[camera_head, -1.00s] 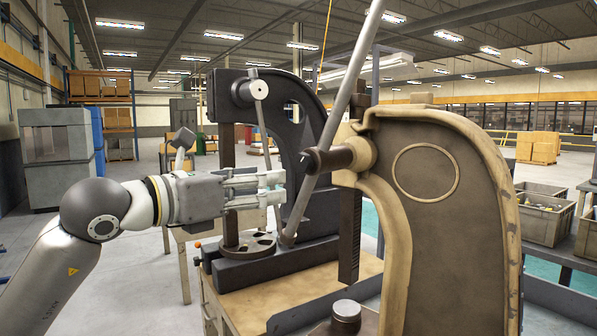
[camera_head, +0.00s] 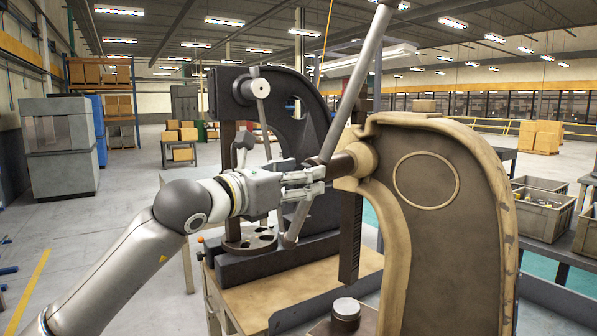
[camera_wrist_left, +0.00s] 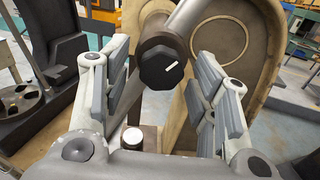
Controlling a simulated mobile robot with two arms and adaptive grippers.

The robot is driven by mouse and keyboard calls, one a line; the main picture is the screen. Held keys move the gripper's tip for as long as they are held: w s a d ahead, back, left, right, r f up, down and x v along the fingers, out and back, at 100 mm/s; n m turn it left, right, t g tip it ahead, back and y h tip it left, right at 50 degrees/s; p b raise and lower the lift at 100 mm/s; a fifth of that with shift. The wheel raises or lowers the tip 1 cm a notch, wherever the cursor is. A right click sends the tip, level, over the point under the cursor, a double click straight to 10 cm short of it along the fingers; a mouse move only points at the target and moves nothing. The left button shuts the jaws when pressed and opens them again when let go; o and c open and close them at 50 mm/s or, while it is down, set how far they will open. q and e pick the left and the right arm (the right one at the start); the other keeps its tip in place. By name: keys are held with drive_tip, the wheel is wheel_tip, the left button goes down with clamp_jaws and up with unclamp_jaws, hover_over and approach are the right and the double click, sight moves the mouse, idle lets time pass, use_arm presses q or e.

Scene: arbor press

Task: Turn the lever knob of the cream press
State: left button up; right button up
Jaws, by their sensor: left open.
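The cream press (camera_head: 440,200) stands at the right in the head view. Its long grey lever (camera_head: 355,85) runs diagonally through a dark hub. The dark faceted knob (camera_wrist_left: 161,66) with a white mark on its end face shows at the upper middle of the left wrist view. My left gripper (camera_head: 318,180) is open at the hub. In the wrist view its padded fingers stand left and right of the knob, with visible gaps; contact is not seen. In the head view the fingers partly hide the hub. My right gripper is in neither view.
A dark press (camera_head: 265,100) stands behind my left gripper on the wooden bench (camera_head: 310,295). The cream press's toothed ram (camera_head: 350,235) hangs below the hub. Grey bins (camera_head: 545,215) stand at the right. Open floor lies at the left.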

use_arm(q)
drive_tip(key=c, duration=1)
drive_tip(key=shift+s+d+r+n+b, duration=0.1)
drive_tip(key=shift+d+n+b, duration=0.05)
drive_tip(key=shift+n+b, duration=4.05)
drive_tip(key=shift+s+d+r+n+b, duration=0.1)
drive_tip(key=shift+n+b, duration=3)
drive_tip(key=shift+n, duration=2.1)
